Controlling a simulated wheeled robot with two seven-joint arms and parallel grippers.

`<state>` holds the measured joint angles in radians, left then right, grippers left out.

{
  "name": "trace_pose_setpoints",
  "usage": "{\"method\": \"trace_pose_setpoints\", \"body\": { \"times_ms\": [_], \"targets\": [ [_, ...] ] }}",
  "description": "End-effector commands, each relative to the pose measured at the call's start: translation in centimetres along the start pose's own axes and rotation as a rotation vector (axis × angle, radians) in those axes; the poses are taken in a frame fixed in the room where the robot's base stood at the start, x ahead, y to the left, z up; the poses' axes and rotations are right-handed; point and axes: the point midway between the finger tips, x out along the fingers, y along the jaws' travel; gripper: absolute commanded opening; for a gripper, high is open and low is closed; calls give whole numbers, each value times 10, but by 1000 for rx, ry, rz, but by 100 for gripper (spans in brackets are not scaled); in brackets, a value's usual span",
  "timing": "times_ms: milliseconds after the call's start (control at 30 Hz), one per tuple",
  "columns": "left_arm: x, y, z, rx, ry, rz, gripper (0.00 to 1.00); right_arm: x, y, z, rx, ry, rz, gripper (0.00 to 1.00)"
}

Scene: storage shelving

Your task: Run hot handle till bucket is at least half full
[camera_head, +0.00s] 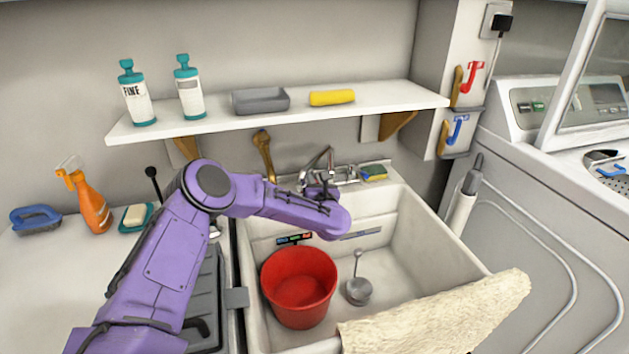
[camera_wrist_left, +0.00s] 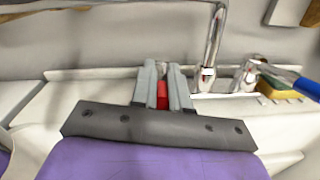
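The red bucket (camera_head: 300,302) stands upright in the sink's left part; no water shows in it. The chrome faucet (camera_head: 327,163) is at the sink's back, and its spout (camera_wrist_left: 216,42) shows in the left wrist view with no visible stream. My left gripper (camera_wrist_left: 163,82) is at the faucet, left of the spout. Its fingers are close together with the red hot handle (camera_wrist_left: 163,96) between them, appearing shut on it. In the head view my purple wrist hides most of the fingertips. The blue handle (camera_wrist_left: 304,86) points right. My right gripper is not in view.
The white sink (camera_head: 408,230) holds a metal strainer plug (camera_head: 358,290) right of the bucket. A cream towel (camera_head: 440,318) hangs over its front edge. A sponge (camera_head: 373,172) lies right of the faucet. A shelf (camera_head: 385,100) with bottles runs above.

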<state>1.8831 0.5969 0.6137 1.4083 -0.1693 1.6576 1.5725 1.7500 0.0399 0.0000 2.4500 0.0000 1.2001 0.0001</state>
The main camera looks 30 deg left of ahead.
Motion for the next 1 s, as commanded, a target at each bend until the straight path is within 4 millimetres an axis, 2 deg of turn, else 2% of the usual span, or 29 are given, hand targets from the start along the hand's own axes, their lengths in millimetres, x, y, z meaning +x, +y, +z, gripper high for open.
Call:
{"method": "trace_pose_setpoints", "body": {
  "times_ms": [200, 367, 600, 633, 700, 1000],
  "targets": [
    [0, 1, 0, -2, -3, -9, 0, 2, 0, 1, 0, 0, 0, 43],
    [0, 7, -2, -3, -18, -85, 0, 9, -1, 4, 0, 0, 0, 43],
    [0, 7, 0, -1, -21, -97, 0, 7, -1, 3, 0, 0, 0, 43],
    [0, 7, 0, -1, -21, -97, 21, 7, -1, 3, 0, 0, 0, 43],
    [0, 7, 0, -1, -21, -97, 40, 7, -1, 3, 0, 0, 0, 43],
    [-2, 7, -1, -1, -20, -96, 40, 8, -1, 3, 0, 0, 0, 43]
  ]
}}
